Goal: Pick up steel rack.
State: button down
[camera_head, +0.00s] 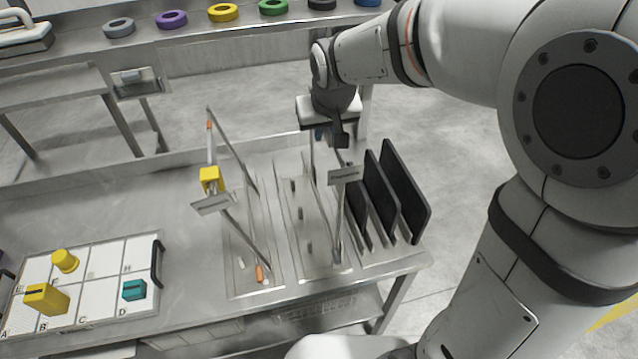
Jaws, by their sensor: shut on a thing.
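My gripper (340,141) points down over the right part of the steel table and is shut. It meets the top of a thin grey steel rack (339,225), an upright frame with a small label plate (345,175). The fingers and arm hide part of this contact. The rack's lower end is at or just above a flat slotted base (308,225); I cannot tell whether they touch.
Left of it stands a similar frame (238,165) with orange ends and a yellow block (210,180). Several black panels (403,190) stand close on the right. A white tray (100,285) with coloured blocks lies front left. Coloured rings (222,12) line the back counter.

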notch_tip(320, 180, up, 10)
jog(key=shift+r, duration=0.15)
dwell(0.5)
dwell(1.1)
